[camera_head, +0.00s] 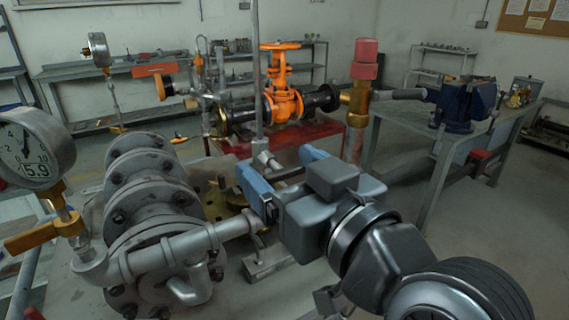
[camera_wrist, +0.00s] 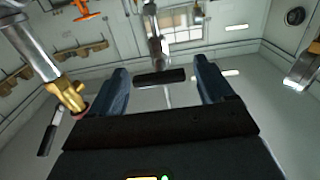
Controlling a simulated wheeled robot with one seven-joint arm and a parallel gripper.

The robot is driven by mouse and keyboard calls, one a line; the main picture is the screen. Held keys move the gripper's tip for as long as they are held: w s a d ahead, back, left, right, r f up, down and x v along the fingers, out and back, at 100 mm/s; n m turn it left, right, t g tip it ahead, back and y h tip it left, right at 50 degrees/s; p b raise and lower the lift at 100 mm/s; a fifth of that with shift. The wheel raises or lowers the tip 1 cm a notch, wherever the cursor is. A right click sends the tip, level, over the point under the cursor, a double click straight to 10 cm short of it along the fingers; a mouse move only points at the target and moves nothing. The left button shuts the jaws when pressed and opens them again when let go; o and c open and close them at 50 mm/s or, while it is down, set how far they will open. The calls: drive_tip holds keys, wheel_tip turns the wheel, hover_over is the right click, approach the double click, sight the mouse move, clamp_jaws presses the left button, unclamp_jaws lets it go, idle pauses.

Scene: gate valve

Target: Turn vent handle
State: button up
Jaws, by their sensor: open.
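My gripper (camera_head: 277,163) is open in the head view, its two blue fingers apart beside the grey flanged pipework. In the wrist view, the fingers of my gripper (camera_wrist: 160,68) reach up from the lower edge. A dark bar, which looks like the vent handle (camera_wrist: 160,77), lies crosswise between them at the lower end of a metal stem (camera_wrist: 153,35). A narrow gap shows on each side of the bar, and I see no grip on it. In the head view the handle is largely hidden by my gripper, below a thin upright pipe (camera_head: 257,85).
A grey flanged valve body (camera_head: 150,195) and a gauge (camera_head: 32,150) stand at left. An orange gate valve (camera_head: 282,85) is behind. A brass fitting with a red cap (camera_head: 365,60) stands right of my fingers. A workbench (camera_head: 400,135) is at right; open floor lies beyond.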

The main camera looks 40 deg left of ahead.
drive_tip(key=shift+a, duration=0.1)
drive_tip(key=c, duration=1)
drive_tip(key=shift+f+n+b, duration=0.1)
drive_tip(key=shift+n+b, duration=0.2)
drive_tip(key=shift+b, duration=0.2)
drive_tip(key=n+b, duration=0.2)
drive_tip(key=b, duration=0.1)
drive_tip(key=shift+f+n, duration=0.15)
drive_tip(key=shift+n, duration=0.25)
drive_tip(key=n+b, duration=0.4)
drive_tip(key=shift+s+n+b, duration=0.1)
drive_tip(key=shift+n+b, duration=0.2)
drive_tip(key=shift+b, duration=0.05)
drive_tip(key=shift+c, duration=0.2)
drive_tip(key=n+b, duration=0.4)
drive_tip(key=shift+s+n, duration=0.15)
drive_tip(key=shift+n, duration=0.15)
drive_tip(key=n+b, duration=0.3)
drive_tip(key=n, duration=0.1)
drive_tip(key=shift+s+a+b, duration=0.1)
drive_tip(key=shift+a+b, duration=0.05)
drive_tip(key=shift+b, duration=0.2)
drive_tip(key=shift+s, duration=0.1)
